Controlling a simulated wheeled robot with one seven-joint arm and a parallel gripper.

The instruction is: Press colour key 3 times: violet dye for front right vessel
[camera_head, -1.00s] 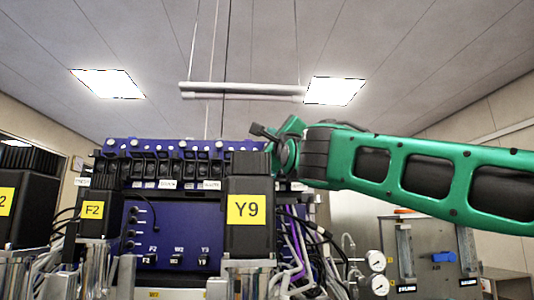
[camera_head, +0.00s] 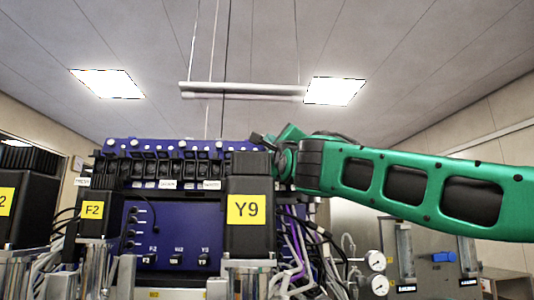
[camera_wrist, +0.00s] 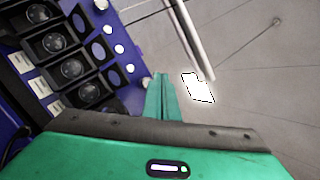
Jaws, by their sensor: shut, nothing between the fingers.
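My gripper (camera_wrist: 162,78) is shut and empty, its green fingertips together in the wrist view. They are beside the end of a row of white round keys (camera_wrist: 119,49) on the blue top edge of the pump unit (camera_head: 150,218). Whether they touch a key cannot be told. In the head view the row of keys (camera_head: 183,145) runs along the top of the unit, and my wrist stands at its right end. A black block labelled Y9 (camera_head: 247,235) stands at the front right. The vessels themselves are mostly out of view, and no dye colour can be read.
Pump heads (camera_wrist: 72,68) with small white labels, too small to read, line the unit beside my gripper. Black blocks, one labelled F2 (camera_head: 95,228), and cables stand in front. Gauges (camera_head: 375,260) and a grey panel are at the right. Above is free room.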

